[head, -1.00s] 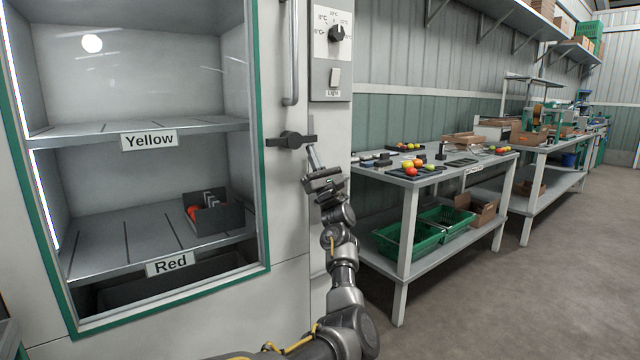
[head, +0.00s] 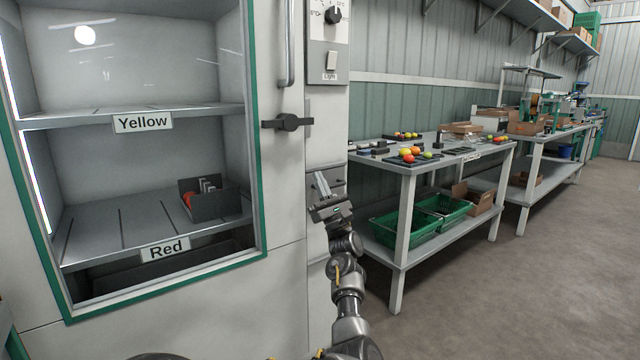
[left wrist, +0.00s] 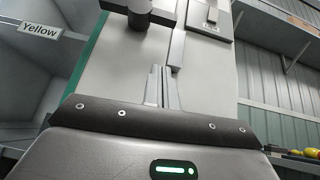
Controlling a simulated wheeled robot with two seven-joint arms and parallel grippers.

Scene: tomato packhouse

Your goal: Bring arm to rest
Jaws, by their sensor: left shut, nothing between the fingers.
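My left gripper (head: 321,184) is raised in front of the right side of the cold cabinet, below the black door latch (head: 288,122). Its fingers are shut and hold nothing. In the left wrist view the closed fingers (left wrist: 161,88) point up along the cabinet front, with the latch (left wrist: 139,12) above them. The gripper appears apart from the latch. My right gripper does not show in these views.
The cabinet's glass door has a green frame (head: 258,200). Inside, a dark tray (head: 211,203) with red items stands on the Red shelf (head: 110,240). A work table (head: 410,165) with tomatoes stands to the right, with green crates (head: 400,228) beneath. Open floor (head: 500,290) lies at right.

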